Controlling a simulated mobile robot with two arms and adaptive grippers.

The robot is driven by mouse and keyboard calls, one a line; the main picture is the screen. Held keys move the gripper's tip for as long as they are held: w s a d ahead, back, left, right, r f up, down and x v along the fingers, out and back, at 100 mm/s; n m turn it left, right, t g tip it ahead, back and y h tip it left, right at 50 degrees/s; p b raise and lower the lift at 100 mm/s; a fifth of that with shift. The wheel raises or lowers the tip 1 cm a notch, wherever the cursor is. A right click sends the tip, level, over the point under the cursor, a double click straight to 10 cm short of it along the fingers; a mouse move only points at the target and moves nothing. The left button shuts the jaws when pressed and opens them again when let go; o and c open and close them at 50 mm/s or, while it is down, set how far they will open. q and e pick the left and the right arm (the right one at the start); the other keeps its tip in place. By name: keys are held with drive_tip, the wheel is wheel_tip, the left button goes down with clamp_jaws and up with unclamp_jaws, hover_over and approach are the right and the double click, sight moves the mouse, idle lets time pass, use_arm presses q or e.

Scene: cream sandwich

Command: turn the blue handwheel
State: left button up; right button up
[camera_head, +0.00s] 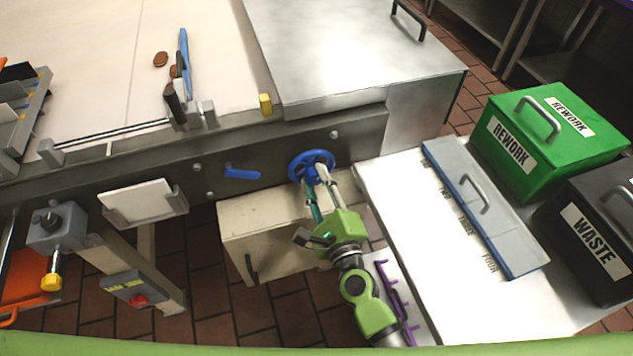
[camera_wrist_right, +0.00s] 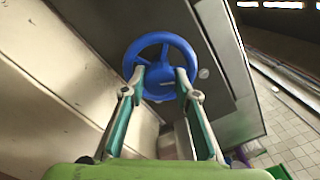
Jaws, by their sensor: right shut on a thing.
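The blue handwheel (camera_head: 299,165) is mounted on the front side rail of the conveyor machine. It also shows in the right wrist view (camera_wrist_right: 160,39), as a round rim with spokes. My right gripper (camera_head: 317,176) reaches it from the front and is shut on it. In the right wrist view the two fingertips (camera_wrist_right: 160,72) lie at the wheel's lower part, one on each side of its middle, with the upper rim in plain sight. The exact contact is partly hidden by the fingertips. My left gripper is not in view.
A blue lever (camera_head: 242,173) sits on the rail left of the wheel. A cream cabinet (camera_head: 255,235) stands below. To the right are a white table (camera_head: 400,220) with a grey blue-edged lid (camera_head: 460,180), a green REWORK bin (camera_head: 510,165) and a black WASTE bin (camera_head: 570,275).

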idle(0.3)
drive_tip(key=o, duration=1.1)
drive_tip(key=v, duration=1.2)
